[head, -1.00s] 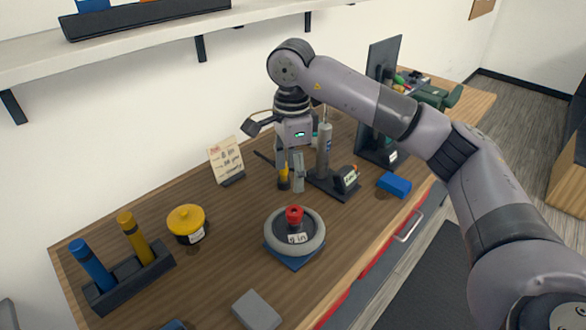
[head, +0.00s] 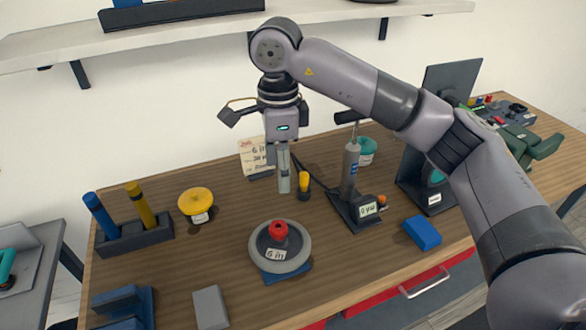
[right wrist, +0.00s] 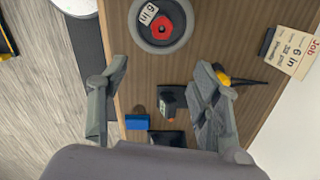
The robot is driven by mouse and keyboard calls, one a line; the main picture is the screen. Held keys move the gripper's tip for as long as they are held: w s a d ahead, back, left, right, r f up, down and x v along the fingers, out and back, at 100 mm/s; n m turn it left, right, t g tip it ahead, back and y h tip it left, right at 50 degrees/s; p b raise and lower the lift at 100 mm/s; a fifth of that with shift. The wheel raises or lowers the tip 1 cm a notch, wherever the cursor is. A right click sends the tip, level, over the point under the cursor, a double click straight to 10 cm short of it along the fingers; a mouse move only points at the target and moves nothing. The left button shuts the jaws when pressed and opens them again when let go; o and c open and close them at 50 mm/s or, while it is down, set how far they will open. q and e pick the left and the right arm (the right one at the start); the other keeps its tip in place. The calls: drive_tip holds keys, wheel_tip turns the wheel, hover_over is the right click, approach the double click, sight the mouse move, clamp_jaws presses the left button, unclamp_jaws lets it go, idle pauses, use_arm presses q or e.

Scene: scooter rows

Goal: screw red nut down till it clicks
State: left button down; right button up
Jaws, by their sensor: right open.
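The red nut (head: 278,230) sits on top of the grey wheel (head: 259,257), at its centre, in the middle of the workbench. The wheel lies flat on a blue base (head: 288,275) and bears a "6 in" label. My right gripper (head: 284,190) is above the bench, behind the nut and apart from it, pointing down. In the right wrist view its fingers (right wrist: 160,105) are spread wide with nothing between them. The nut (right wrist: 162,27) and wheel (right wrist: 136,12) show there beyond the fingertips, near the top edge. My left gripper is not in view.
A pump with a gauge (head: 368,209) and a blue block (head: 422,232) stand right of the wheel. A yellow-handled tool (head: 304,183) lies near my gripper. A yellow-lidded pot (head: 196,202), a grey block (head: 210,308) and a job card (head: 254,156) are around it.

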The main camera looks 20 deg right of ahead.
drive_tip(key=p, duration=0.2)
hover_over(277, 228)
wheel_tip(277, 228, down, 6)
drive_tip(key=r, duration=0.1)
drive_tip(key=f+p, duration=0.1)
drive_tip(key=f, duration=0.2)
drive_tip(key=f+p, duration=0.1)
drive_tip(key=f, duration=0.3)
drive_tip(key=shift+s+d+f, duration=0.1)
drive_tip(key=shift+s, duration=0.1)
wheel_tip(277, 228, down, 4)
drive_tip(key=shift+w+r+p, duration=0.1)
drive_tip(key=shift+p, duration=0.5)
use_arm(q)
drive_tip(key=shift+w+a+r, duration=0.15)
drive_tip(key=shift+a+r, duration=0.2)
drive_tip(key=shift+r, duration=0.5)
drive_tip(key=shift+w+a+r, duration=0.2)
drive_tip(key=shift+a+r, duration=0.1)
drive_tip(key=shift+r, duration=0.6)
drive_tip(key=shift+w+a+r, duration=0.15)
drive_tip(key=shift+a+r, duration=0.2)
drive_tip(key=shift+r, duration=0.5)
use_arm(e)
drive_tip(key=shift+f, duration=0.75)
drive_tip(key=shift+c, duration=0.3)
